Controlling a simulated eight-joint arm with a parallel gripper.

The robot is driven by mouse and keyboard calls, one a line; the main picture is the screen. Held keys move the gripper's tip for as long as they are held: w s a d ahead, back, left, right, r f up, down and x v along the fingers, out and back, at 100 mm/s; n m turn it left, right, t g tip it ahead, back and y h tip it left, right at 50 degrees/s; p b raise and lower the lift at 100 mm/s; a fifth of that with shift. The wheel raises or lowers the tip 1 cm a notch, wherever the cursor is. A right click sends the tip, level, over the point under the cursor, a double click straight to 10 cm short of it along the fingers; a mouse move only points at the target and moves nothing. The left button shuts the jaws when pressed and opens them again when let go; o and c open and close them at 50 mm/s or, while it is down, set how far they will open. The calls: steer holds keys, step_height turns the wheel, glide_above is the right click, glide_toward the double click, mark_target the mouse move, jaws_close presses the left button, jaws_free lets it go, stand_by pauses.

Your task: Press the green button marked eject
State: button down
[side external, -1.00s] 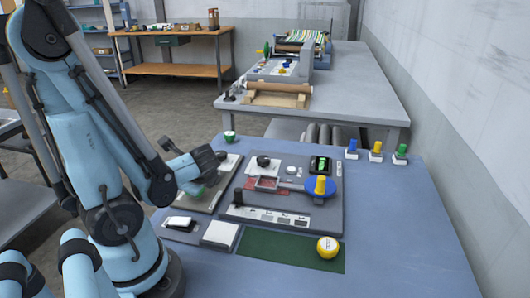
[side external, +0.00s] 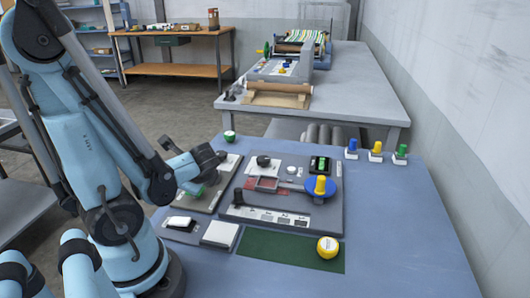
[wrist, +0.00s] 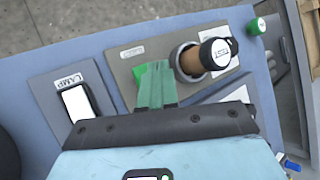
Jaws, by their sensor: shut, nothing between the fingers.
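In the wrist view, my gripper (wrist: 153,72) has its green fingers shut together with nothing between them. A brighter green button (wrist: 138,76) shows beside and partly behind the fingers, on a grey panel (wrist: 118,64). A small white label (wrist: 132,52) sits near it, too small to read. The fingers cover part of the button, and I cannot tell whether they touch it. In the side view, my gripper (side external: 193,186) is low over the left grey panel, where green shows beneath the hand.
A black-capped plunger marked TEST (wrist: 215,53) stands close to the fingers. A white rocker switch marked LAMP (wrist: 76,103) is at left. A separate green knob (side external: 229,136) stands at the table's back edge. A larger panel with a blue disc (side external: 321,188) and a yellow knob (side external: 327,247) lie right.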

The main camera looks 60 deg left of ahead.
steer(key=shift+r, duration=2.5)
steer(key=w+d+r+n+t+h, duration=0.1)
steer(key=w+d+n+t+h, duration=0.2)
steer(key=d, duration=0.6)
steer(key=w+d+r+n+t+h, duration=0.2)
steer(key=w+d+n+t+h, duration=0.1)
steer(key=w+d+n+h, duration=0.3)
steer(key=w+d, duration=0.2)
steer(key=d, duration=0.1)
steer(key=shift+w+r+n+t, duration=0.15)
steer(key=shift+n+t, duration=0.15)
steer(key=shift+t, duration=0.1)
steer(key=shift+d, duration=0.1)
steer(key=s+a+r+n+g+y, duration=0.1)
steer(key=s+a+r+n+g, duration=0.1)
steer(key=s+a+n, duration=0.2)
steer(key=s+a+r+n+g+y, duration=0.1)
steer(key=s+a+r+n+g, duration=0.1)
steer(key=s+a+n, duration=0.3)
steer(key=s+a+g, duration=0.1)
steer(key=s+a, duration=0.3)
steer(key=a, duration=0.3)
steer(key=shift+s+a, duration=0.2)
steer(key=shift+s, duration=0.1)
